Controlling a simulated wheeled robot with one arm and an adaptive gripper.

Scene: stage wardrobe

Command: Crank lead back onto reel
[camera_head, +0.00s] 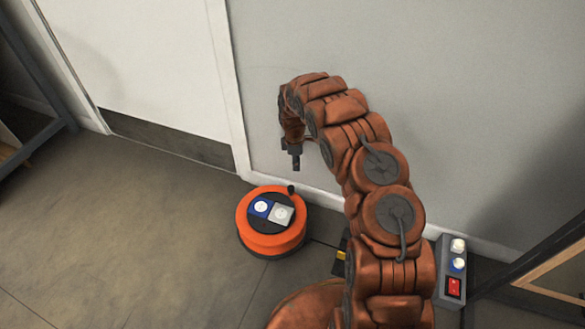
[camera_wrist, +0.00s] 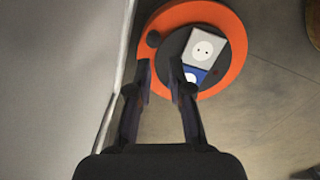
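The orange cable reel (camera_head: 262,244) sits flat on the floor close to the wall. Its dark centre carries a blue socket and a grey socket. A dark crank knob (camera_head: 291,189) stands up near the rim on the wall side. In the wrist view the reel (camera_wrist: 235,50) is at the top and the knob (camera_wrist: 153,39) is at its left. My gripper (camera_head: 295,165) hangs above the reel, near the wall. In the wrist view my gripper (camera_wrist: 160,72) has its two fingers apart with nothing between them. The knob appears just beyond the fingertips.
A grey box (camera_head: 451,270) with a red switch and round sockets is on the floor at the right, beside my arm. A white door (camera_head: 150,65) and the grey wall (camera_head: 440,90) stand behind. Open floor lies left of the reel.

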